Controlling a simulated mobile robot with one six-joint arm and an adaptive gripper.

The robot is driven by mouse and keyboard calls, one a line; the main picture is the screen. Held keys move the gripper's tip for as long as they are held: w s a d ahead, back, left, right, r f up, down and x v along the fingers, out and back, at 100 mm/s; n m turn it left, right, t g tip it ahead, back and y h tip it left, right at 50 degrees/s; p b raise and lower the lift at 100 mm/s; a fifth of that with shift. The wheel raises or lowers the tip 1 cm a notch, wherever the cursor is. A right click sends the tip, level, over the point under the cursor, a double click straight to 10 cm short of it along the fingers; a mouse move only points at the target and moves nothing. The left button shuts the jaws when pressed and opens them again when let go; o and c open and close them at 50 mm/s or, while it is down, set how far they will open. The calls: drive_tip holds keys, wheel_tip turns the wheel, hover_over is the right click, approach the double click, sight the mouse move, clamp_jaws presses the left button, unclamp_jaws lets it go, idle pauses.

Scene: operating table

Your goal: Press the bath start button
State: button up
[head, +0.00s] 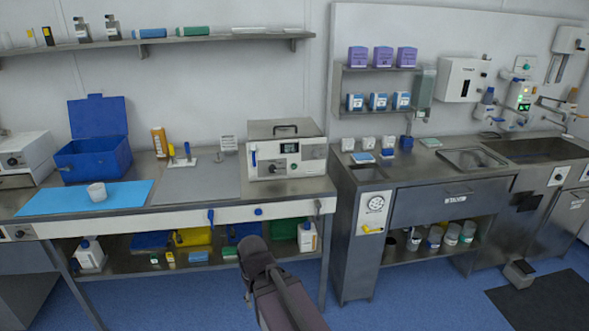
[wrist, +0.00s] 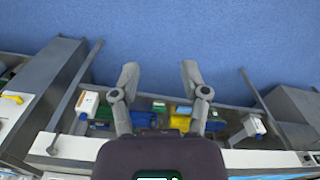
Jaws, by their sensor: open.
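The bath (head: 288,130) is a pale metal box with a black lid handle, on the back of the left bench. Its front panel (head: 308,153) has a display, a dark knob and small marks. Which of these is the start button is too small to tell. My gripper (wrist: 159,75) shows in the wrist view with its two fingers spread apart and nothing between them. It points down at the blue floor and the bench's lower shelf, away from the bath panel. The bath is not clearly visible in the wrist view.
A blue open box (head: 93,155) stands behind. The lower shelf (head: 135,262) holds bottles and bins. A steel cabinet (head: 365,240) stands to the right.

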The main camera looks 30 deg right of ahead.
clamp_jaws()
idle(1.1)
